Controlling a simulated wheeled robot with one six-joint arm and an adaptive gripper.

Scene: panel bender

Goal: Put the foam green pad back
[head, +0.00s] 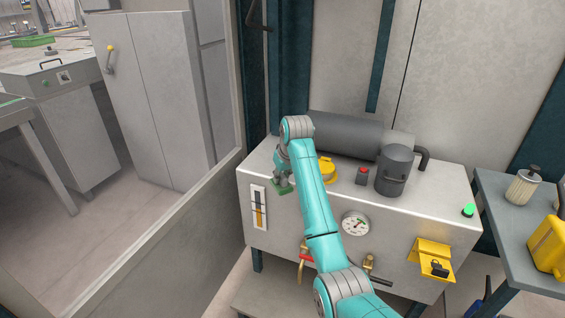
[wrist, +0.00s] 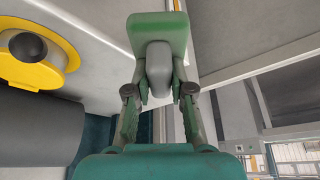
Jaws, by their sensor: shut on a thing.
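The green foam pad (wrist: 150,25) is a flat rounded block with a grey grip (wrist: 158,68) on it. My gripper (wrist: 160,92) is shut on the grey grip, with a finger on each side. In the head view the pad (head: 282,188) is small, at the front left edge of the grey machine cabinet (head: 410,235), below my gripper (head: 281,176). I cannot tell whether the pad touches the cabinet.
A yellow ring-shaped cap (head: 327,170), a red button (head: 361,176), a dark cylinder (head: 394,170) and a long dark motor (head: 345,135) stand on the cabinet. A side table (head: 500,205) holds a yellow can (head: 548,248). A low wall (head: 170,235) runs left of the cabinet.

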